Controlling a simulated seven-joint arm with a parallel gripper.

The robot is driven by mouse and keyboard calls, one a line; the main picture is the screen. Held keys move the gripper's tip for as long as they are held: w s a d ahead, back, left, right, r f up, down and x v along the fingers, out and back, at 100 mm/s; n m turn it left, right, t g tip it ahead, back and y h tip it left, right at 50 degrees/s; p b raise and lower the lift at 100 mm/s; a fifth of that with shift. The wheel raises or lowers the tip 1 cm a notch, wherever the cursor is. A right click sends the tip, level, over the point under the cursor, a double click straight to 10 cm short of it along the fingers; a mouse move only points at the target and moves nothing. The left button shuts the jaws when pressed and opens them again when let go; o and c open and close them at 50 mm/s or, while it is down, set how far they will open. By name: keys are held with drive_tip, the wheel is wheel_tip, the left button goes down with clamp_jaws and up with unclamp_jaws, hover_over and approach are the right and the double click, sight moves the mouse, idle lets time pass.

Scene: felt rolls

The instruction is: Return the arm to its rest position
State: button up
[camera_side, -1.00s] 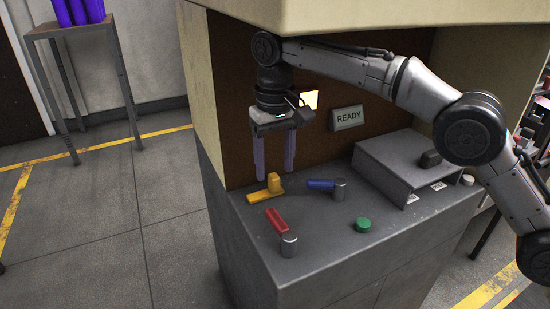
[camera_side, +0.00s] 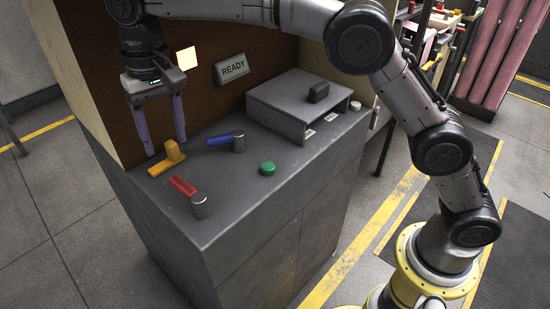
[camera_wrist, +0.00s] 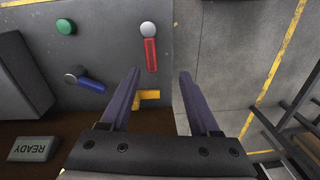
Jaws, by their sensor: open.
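My gripper (camera_side: 164,132) is open and empty, its two purple fingers pointing down inside the cabinet opening. It hangs close to the yellow piece (camera_side: 168,158) at the left edge of the grey counter (camera_side: 215,225). Whether a finger touches the yellow piece I cannot tell. My arm reaches over the counter from the yellow base at the lower right.
A red-handled lever (camera_side: 184,186), a blue-handled lever (camera_side: 221,139) and a green button (camera_side: 267,168) are on the counter. A grey box (camera_side: 300,100) stands at the right. A READY sign (camera_side: 232,68) is at the back. The beige cabinet wall (camera_side: 85,75) is left of my gripper.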

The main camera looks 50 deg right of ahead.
drive_tip(key=s+d+m+y, duration=0.15)
drive_tip(key=s+m, duration=0.25)
drive_tip(key=s, duration=0.5)
drive_tip(key=s+d+r+n+t, duration=0.1)
drive_tip(key=s+d+r+t, duration=0.1)
drive_tip(key=s+d, duration=0.5)
drive_tip(key=s+d+r+n+t, duration=0.1)
drive_tip(key=s+d+r, duration=0.15)
drive_tip(key=d, duration=0.85)
drive_tip(key=s+d+f+n+t+h, duration=0.1)
drive_tip(key=s+d+f, duration=0.2)
drive_tip(key=s, duration=0.3)
drive_tip(key=s+d+f+n+t+h, duration=0.1)
drive_tip(key=s+d+f+n, duration=0.1)
drive_tip(key=s+d, duration=0.3)
drive_tip(key=shift+s+f, duration=0.4)
drive_tip(key=shift+f, duration=0.15)
